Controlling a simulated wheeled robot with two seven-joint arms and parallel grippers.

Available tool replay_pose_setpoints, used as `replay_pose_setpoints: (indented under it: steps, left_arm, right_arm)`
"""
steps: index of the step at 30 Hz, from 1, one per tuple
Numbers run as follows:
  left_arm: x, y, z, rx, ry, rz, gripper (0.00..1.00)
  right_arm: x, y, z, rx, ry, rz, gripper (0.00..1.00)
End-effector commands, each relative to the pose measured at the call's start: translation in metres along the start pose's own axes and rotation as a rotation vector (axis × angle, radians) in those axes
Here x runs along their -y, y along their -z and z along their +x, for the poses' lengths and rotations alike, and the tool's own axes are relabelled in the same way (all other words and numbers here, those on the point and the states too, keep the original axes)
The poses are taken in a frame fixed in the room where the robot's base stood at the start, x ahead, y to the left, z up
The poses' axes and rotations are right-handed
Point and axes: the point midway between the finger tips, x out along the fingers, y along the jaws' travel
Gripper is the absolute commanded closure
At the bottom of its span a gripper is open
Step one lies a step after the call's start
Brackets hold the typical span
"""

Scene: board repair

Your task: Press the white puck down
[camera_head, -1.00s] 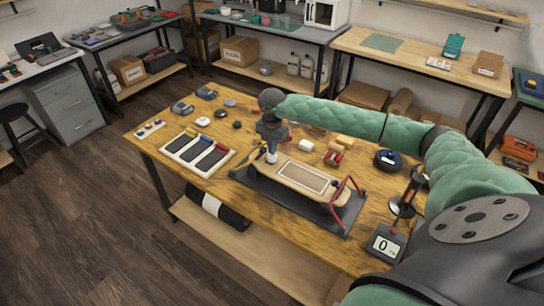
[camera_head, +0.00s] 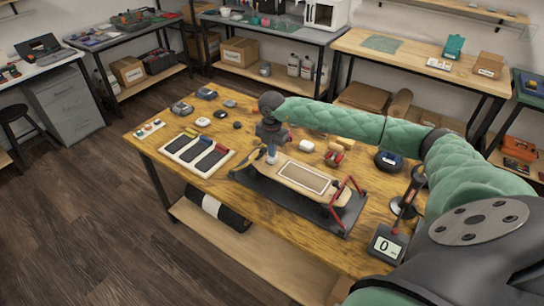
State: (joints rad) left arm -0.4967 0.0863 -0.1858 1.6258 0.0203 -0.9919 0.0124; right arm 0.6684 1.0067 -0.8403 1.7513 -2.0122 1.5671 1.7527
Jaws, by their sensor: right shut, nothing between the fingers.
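A small flat white round piece, which looks like the white puck (camera_head: 203,122), lies on the wooden workbench, left of my right arm and behind the tray of coloured bars. My right gripper (camera_head: 271,157) points down over the left end of a skateboard deck (camera_head: 302,178) on a black mat. It is shut and holds nothing. It is well to the right of the white piece and apart from it. Whether its tips touch the deck is too small to tell. My left gripper is out of view.
The tray of bars (camera_head: 181,163), dark pucks (camera_head: 220,114) and a small button strip (camera_head: 148,129) share the bench's left half. A white roll (camera_head: 307,146), a red clamp (camera_head: 346,193) and a gauge (camera_head: 388,243) are on the right.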

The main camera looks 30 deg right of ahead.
Motion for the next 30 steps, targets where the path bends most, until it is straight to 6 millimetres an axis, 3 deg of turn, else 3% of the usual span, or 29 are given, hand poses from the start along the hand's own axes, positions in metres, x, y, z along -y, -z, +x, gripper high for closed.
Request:
replay_pose_setpoints:
  steps: [30]
  left_arm:
    - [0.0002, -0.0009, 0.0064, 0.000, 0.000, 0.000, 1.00]
  right_arm:
    - [0.0004, 0.0003, 0.0074, -0.001, 0.001, 0.000, 1.00]
